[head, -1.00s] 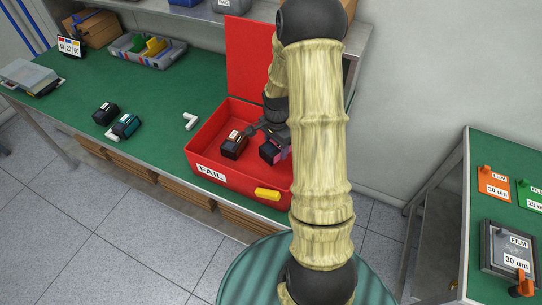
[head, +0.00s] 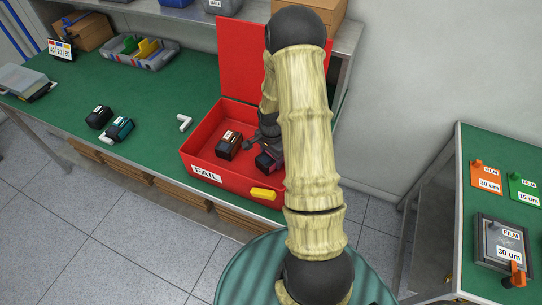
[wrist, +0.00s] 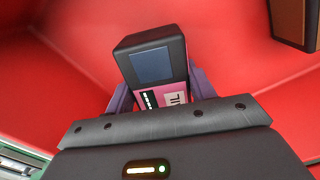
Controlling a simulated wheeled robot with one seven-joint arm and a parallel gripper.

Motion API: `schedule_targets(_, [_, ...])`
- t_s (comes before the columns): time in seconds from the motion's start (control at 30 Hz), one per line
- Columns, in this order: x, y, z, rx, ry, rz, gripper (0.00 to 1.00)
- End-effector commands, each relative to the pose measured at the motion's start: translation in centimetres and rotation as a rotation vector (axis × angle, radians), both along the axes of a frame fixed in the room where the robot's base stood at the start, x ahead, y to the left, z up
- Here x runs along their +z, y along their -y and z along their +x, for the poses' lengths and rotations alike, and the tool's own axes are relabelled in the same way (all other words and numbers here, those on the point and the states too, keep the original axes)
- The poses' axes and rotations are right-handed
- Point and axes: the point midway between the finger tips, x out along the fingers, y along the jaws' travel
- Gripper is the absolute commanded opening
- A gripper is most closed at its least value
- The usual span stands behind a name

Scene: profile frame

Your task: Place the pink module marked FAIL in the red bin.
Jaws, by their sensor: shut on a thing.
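The pink module (wrist: 172,92) is dark-topped with a small screen and a white label, partly cut off by my gripper in the wrist view. My gripper (wrist: 160,98) is shut on it, one finger on each side. In the head view the module (head: 265,162) is inside the open red bin (head: 232,180), low over its right part. My arm hides some of it, and I cannot tell whether it touches the floor. The bin has a FAIL label on its front and its lid stands up behind.
Another dark module (head: 228,146) lies in the bin, left of my gripper. Two modules, one black (head: 99,117) and one teal (head: 117,130), and a white L-shaped piece (head: 184,122) are on the green bench. A yellow latch (head: 264,194) sits on the bin's front.

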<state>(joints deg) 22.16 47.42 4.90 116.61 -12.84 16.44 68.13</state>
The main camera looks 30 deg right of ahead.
Motion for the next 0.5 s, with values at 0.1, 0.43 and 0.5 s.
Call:
schedule_targets(0.1, [-0.02, -0.23, 0.07, 0.005, 0.000, 0.000, 0.26])
schedule_targets(0.43, [-0.23, -0.26, 0.06, 0.005, 0.000, 0.000, 0.76])
schedule_targets(0.5, [-0.23, -0.18, 0.04, 0.003, 0.000, 0.000, 0.76])
